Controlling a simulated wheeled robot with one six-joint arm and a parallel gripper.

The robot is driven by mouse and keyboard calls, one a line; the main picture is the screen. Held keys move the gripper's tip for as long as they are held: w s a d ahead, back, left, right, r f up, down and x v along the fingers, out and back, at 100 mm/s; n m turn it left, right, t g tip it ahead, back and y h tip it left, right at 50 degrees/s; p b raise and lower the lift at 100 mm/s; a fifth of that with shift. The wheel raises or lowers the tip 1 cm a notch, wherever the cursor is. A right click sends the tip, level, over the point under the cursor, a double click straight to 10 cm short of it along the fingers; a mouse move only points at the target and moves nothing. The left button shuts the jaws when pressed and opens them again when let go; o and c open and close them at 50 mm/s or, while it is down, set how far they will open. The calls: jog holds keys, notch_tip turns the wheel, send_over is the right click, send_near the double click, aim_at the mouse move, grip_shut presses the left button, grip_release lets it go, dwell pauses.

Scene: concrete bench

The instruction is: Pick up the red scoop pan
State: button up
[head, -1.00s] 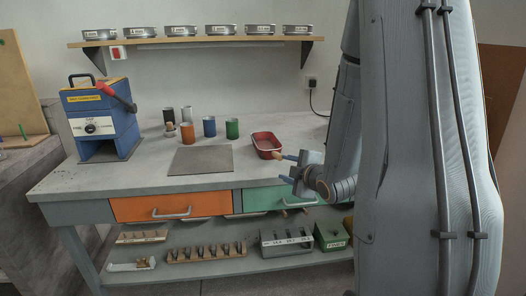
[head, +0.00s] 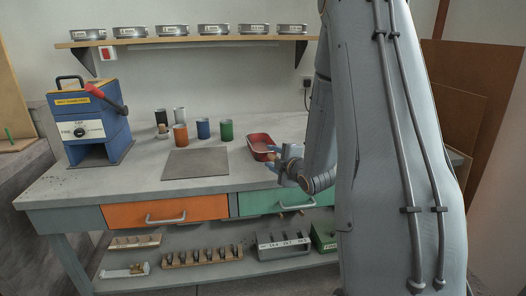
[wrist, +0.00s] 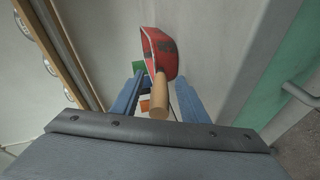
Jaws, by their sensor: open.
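The red scoop pan (head: 261,143) sits on the bench top, right of the grey plate, with its wooden handle toward my gripper. My gripper (head: 275,164) is open at the pan's near right side, over the front part of the bench. In the wrist view the red pan (wrist: 159,52) lies ahead, and its wooden handle (wrist: 159,97) points back between the two blue fingers of my gripper (wrist: 158,92). The fingers stand apart on either side of the handle, with a gap visible on each side. I cannot tell the exact height between fingers and handle.
Several coloured cups, including a green one (head: 226,130), stand left of the pan. A flat grey plate (head: 195,163) lies on the bench. A blue machine (head: 92,122) stands at the left. A shelf (head: 190,41) with round tins runs above. Drawers (head: 165,210) front the bench.

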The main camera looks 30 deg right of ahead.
jog(key=shift+w, duration=0.15)
grip_shut()
